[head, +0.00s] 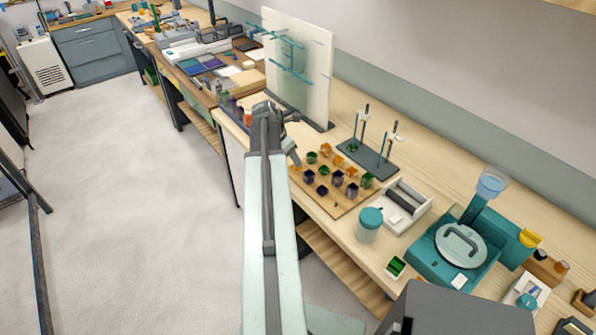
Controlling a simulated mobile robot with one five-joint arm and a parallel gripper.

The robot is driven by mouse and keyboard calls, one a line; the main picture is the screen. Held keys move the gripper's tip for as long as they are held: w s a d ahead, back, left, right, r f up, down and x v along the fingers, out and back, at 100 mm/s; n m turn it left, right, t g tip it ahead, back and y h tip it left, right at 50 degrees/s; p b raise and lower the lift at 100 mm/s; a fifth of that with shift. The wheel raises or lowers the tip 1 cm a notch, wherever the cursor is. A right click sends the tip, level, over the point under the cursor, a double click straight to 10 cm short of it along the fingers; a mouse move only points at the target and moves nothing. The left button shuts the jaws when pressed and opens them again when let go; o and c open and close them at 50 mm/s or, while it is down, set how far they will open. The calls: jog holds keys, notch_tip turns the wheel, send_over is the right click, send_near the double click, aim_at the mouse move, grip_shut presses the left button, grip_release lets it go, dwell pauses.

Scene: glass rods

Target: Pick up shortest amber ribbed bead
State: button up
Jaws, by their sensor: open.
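Several small dark, green and amber beads stand on a wooden board (338,211) on the bench. Two amber beads show near the board's back edge: one amber bead (326,148) and another amber bead (338,160) just right of it. A possible third at the left edge is partly hidden by my arm. They are too small to tell the ribbing or which is shortest. My gripper (292,142) is at the far end of my raised arm, left of the board, apart from the beads, open and seemingly empty.
A rack with upright rods (370,158) stands behind the board. A white panel with teal rods (300,70) stands at the back left. A teal-lidded jar (369,226), a white tray (411,208) and a teal machine (455,250) are to the right. Open floor lies left.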

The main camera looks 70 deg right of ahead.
jog(key=b+x, duration=0.2)
jog(key=x, duration=0.1)
jog(key=b+x, duration=0.3)
jog(key=shift+w+d+f, duration=0.15)
jog(key=shift+d+f, duration=0.05)
jog(key=shift+f, duration=0.2)
jog(key=shift+r, duration=0.2)
grip_shut()
